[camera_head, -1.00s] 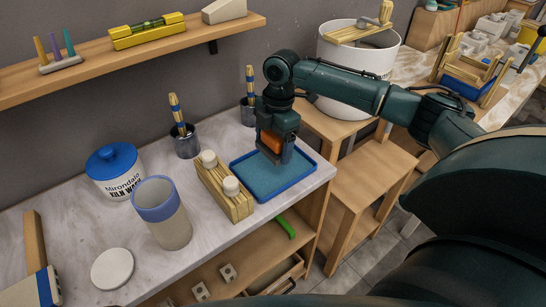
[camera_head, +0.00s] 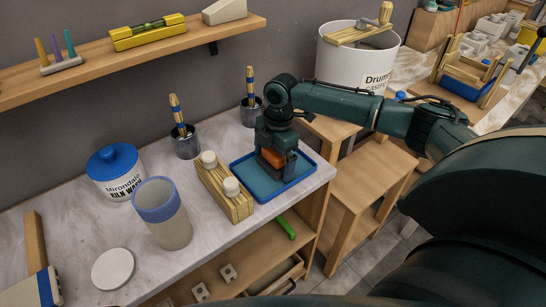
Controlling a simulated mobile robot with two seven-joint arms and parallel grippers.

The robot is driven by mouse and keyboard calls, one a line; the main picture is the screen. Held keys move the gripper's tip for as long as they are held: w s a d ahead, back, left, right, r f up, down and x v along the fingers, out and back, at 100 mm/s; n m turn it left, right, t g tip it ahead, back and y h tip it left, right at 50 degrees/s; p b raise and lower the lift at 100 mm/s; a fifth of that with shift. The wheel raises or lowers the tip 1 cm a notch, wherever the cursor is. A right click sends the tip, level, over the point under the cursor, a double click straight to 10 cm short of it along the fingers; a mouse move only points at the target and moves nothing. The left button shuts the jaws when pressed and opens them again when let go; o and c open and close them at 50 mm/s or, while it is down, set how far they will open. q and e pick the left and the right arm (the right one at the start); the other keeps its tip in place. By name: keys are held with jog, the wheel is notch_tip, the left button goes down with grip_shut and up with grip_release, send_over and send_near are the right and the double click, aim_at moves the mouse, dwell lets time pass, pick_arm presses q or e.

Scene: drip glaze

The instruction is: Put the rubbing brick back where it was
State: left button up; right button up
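My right gripper (camera_head: 275,172) points down low over the blue-rimmed tray (camera_head: 295,184) near the right end of the marble counter. Its fingertips are small and dark, close to the tray's teal surface. An orange part shows on the gripper's front. I cannot make out the rubbing brick; it may be hidden by or between the fingers. Whether the fingers are open or shut on something is not clear. My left gripper is not in view.
A wooden holder (camera_head: 228,203) with two white-topped items stands just left of the tray. Brush cups (camera_head: 186,142) and (camera_head: 250,112) stand behind. A blue-rimmed cup (camera_head: 168,225) and a lidded jar (camera_head: 117,178) stand further left. The counter's right edge is near the tray.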

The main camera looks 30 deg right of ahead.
jog(key=r, duration=0.4)
jog(key=d+r, duration=0.1)
jog(key=r, duration=0.7)
jog(key=shift+d+r+b, duration=0.1)
jog(key=shift+d+b, duration=0.15)
jog(key=shift+b, duration=0.05)
